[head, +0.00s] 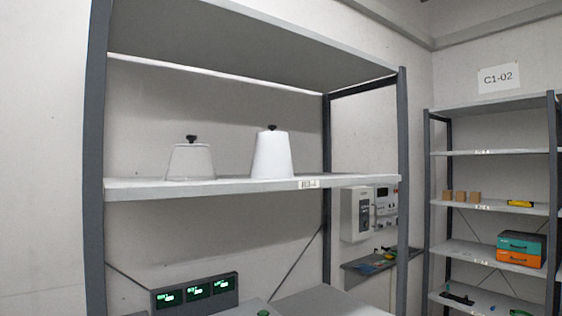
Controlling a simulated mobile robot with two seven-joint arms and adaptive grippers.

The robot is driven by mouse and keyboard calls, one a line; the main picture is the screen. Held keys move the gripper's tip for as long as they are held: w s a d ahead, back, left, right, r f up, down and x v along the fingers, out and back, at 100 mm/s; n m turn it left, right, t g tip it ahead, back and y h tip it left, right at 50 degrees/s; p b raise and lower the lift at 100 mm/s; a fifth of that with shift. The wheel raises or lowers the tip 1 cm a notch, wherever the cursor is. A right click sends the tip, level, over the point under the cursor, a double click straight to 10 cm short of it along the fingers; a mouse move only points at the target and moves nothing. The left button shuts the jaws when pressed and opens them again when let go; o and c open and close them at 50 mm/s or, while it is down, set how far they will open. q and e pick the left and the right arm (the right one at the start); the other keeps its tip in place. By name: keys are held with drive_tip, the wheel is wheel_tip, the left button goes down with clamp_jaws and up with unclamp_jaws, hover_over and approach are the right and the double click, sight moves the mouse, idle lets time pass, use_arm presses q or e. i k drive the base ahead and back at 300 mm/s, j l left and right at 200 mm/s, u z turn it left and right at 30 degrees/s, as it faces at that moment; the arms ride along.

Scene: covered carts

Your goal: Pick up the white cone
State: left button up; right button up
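Two cone-like covers with black knobs stand upright on the middle shelf (235,187) of the near rack. The right one is a taller, opaque white cone (272,157) with a flat top. The left one is a shorter, see-through cover (190,162); nothing shows inside it. The two stand apart, with a gap between them. Neither of my grippers is in view.
Grey posts (403,180) and an upper shelf (250,42) frame the cones. Below are a panel with green displays (197,290) and a lower surface (325,302). Another rack (495,208) with boxes stands at right. The shelf right of the white cone is clear.

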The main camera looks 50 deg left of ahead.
sight(272, 160)
drive_tip(key=i+l+u, duration=0.1)
drive_tip(key=i+u, duration=0.2)
drive_tip(key=u, duration=0.15)
drive_tip(key=i+l+u, duration=0.2)
drive_tip(key=i+u, duration=0.25)
drive_tip(key=i+l+u, duration=0.15)
drive_tip(key=l+u, duration=0.15)
drive_tip(key=u, duration=0.15)
drive_tip(key=i+l+u, duration=0.2)
drive_tip(key=l+u, duration=0.15)
drive_tip(key=u, duration=0.15)
drive_tip(key=i+l+u, duration=0.1)
drive_tip(key=l+u, duration=0.35)
